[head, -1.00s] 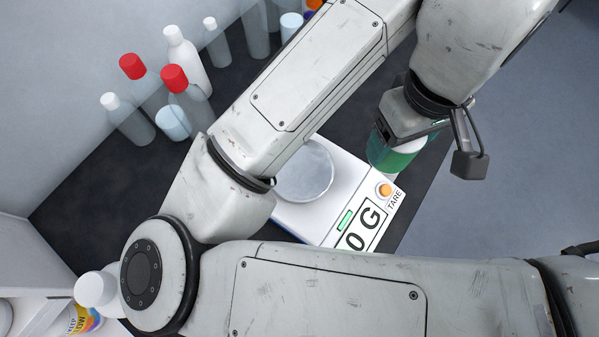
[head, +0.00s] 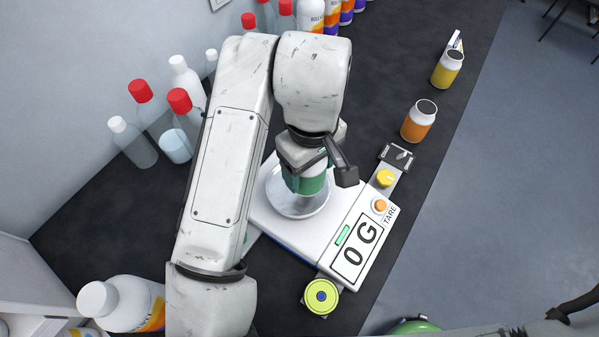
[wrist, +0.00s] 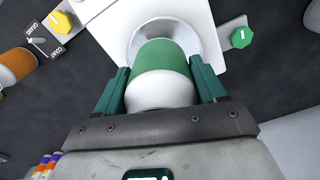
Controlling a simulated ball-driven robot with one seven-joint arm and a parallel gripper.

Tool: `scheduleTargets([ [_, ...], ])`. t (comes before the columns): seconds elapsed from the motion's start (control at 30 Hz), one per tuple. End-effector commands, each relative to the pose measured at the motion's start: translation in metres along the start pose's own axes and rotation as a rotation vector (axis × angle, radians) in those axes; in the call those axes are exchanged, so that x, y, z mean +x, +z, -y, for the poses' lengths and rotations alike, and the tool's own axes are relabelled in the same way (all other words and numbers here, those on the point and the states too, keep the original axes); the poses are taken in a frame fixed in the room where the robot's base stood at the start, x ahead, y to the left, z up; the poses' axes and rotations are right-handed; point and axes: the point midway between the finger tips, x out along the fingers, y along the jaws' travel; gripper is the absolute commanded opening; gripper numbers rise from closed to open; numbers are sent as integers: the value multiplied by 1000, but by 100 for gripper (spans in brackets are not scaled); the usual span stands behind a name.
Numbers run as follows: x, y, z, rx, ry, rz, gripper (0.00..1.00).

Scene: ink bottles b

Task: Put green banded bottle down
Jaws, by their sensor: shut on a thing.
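The green banded bottle (wrist: 160,60) is held between the two fingers of my gripper (wrist: 161,92). In the wrist view its white near end and green band show, and the round metal pan lies beyond it. In the head view the bottle (head: 306,184) is over the scale's round pan (head: 290,206), below my gripper (head: 312,160). I cannot tell whether its base touches the pan. The white scale (head: 300,235) reads 0 G.
An orange jar (head: 416,124) and a yellow jar (head: 447,70) stand right of the scale. Clear bottles with red or white caps (head: 140,92) stand at the left.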

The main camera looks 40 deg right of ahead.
Motion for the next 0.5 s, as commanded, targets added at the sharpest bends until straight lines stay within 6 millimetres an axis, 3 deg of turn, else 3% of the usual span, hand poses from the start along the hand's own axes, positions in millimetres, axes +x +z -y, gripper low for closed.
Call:
scheduleTargets([
  [0.33,28,-24,4,-1,-2,0,33],
  [0.5,49,-23,4,-1,-3,1,33],
])
